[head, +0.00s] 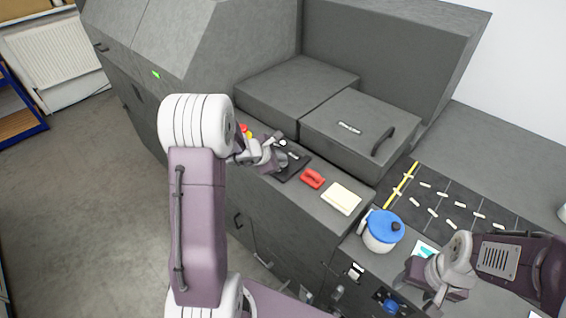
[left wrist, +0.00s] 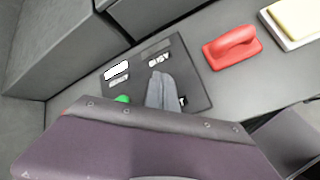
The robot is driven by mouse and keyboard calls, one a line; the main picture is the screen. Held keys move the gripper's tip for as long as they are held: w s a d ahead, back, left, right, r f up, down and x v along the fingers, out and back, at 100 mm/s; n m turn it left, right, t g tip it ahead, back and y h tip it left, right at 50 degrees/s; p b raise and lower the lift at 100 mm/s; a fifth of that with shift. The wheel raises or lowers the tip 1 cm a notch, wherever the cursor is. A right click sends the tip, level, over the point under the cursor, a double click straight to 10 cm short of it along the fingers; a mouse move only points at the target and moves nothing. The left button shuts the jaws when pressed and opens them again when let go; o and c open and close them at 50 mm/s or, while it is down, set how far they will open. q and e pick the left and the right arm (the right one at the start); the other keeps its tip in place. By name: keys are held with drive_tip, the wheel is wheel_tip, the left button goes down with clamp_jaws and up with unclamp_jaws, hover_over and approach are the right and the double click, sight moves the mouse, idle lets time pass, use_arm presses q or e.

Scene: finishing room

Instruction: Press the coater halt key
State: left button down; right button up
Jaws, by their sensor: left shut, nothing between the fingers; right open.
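The coater's dark key panel (head: 291,174) lies on the grey machine's front ledge. It also shows in the left wrist view (left wrist: 201,92), with a white key (left wrist: 116,70), part of a green key (left wrist: 122,99) and small printed labels. My left gripper (head: 280,146) is shut and empty over the panel. My right gripper (head: 436,298) is open, at lower right.
A red handled block (head: 312,179) and a cream pad (head: 341,198) lie right of the panel. A red and yellow button (head: 245,129) is left of the gripper. A blue-lidded pot (head: 383,231) stands near my right arm. Grey lidded housings (head: 361,130) rise behind the panel.

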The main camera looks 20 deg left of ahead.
sight(281, 164)
idle(0.4)
use_arm(q)
drive_tip(key=shift+r+p, duration=0.55)
drive_tip(key=shift+r, duration=0.25)
wheel_tip(281, 164, up, 5)
drive_tip(key=p, duration=0.4)
drive_tip(key=shift+r, duration=0.1)
idle(0.4)
